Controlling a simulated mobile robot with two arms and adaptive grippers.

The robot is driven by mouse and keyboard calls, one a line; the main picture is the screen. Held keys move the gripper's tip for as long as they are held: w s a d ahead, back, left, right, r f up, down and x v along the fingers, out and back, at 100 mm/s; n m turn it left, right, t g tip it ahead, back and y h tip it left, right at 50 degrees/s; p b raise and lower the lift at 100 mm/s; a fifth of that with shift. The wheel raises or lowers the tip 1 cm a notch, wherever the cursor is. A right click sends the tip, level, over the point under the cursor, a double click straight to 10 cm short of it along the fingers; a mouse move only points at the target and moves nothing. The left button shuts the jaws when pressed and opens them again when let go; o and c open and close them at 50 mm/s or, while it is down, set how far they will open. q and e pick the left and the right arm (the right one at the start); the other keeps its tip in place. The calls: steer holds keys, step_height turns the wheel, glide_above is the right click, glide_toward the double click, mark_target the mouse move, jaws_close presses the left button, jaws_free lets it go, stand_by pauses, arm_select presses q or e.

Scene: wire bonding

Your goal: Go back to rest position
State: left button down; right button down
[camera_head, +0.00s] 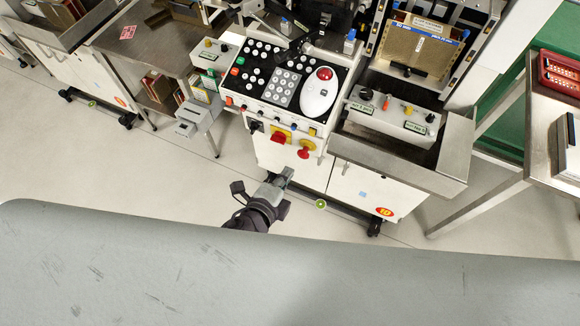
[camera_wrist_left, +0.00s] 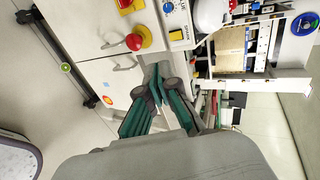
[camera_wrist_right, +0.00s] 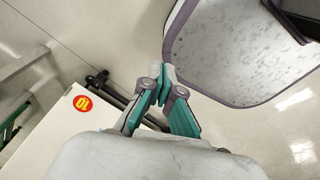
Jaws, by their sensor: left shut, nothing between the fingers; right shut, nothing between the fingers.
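My left gripper (camera_head: 282,178) is in front of the white cabinet of the wire bonding machine (camera_head: 345,190) in the head view. In the left wrist view its fingers (camera_wrist_left: 155,82) meet at the tips, with nothing between them. My right gripper is out of the head view. In the right wrist view its fingers (camera_wrist_right: 163,82) are together and empty, above the floor between the cabinet with the orange "10" label (camera_wrist_right: 82,103) and a grey, dark-edged surface (camera_wrist_right: 240,50).
The control panel (camera_head: 280,85) with its keypad and red knobs (camera_head: 304,150) is beyond my left gripper. Another bench (camera_head: 140,45) is at the left. The floor (camera_head: 100,165) at the left is open.

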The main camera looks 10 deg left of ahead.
stand_by(0.3)
arm_select(q)
steer(key=s+a+f+n+g+y, duration=0.1)
steer(key=s+a+f+n+g, duration=0.2)
steer(key=f, duration=0.6)
steer(key=s+a+f+n+g+y, duration=0.1)
steer(key=s+a+f+n, duration=0.15)
steer(key=a+f, duration=0.45)
steer(key=s+a+f+n+g+y, duration=0.1)
steer(key=s+a+f+n+g, duration=0.15)
steer(key=f, duration=0.85)
steer(key=s+a+f+n+g, duration=0.1)
steer(key=s+a+f+n, duration=0.1)
steer(key=s, duration=0.5)
steer(key=s+a+f+n+g, duration=0.2)
steer(key=s+f+n, duration=0.3)
steer(key=s+f, duration=0.2)
steer(key=s+a+f+n+g+y, duration=0.1)
steer(key=s+f+n, duration=0.3)
steer(key=s, duration=0.4)
steer(key=shift+s+a+f+g, duration=0.3)
steer(key=shift+s+a+g, duration=0.1)
steer(key=shift+g, duration=0.15)
